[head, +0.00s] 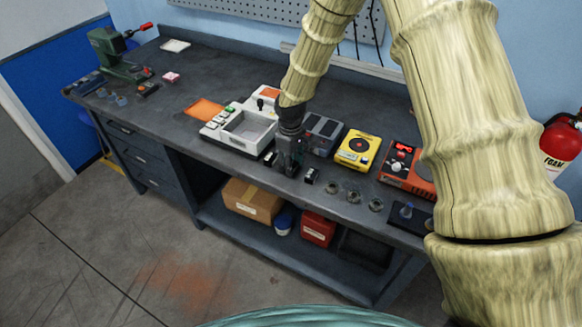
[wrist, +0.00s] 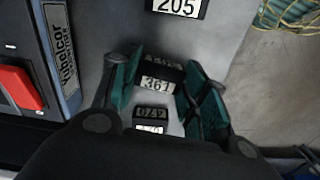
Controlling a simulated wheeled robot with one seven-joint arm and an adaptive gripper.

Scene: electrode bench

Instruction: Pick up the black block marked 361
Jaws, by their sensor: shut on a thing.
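The black block marked 361 (wrist: 160,84) is between the two green-padded fingers of my gripper (head: 287,168) in the wrist view. My gripper is shut on it, and its white label faces the camera. In the head view my gripper points down near the front edge of the bench, and its fingers hide the block. I cannot tell whether the block touches the bench.
A black block marked 205 (wrist: 178,8) lies beyond my fingertips, also visible in the head view (head: 312,175). Another labelled black block (wrist: 150,116) is close on the opposite side. A grey device (head: 323,133) and yellow device (head: 357,150) stand behind.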

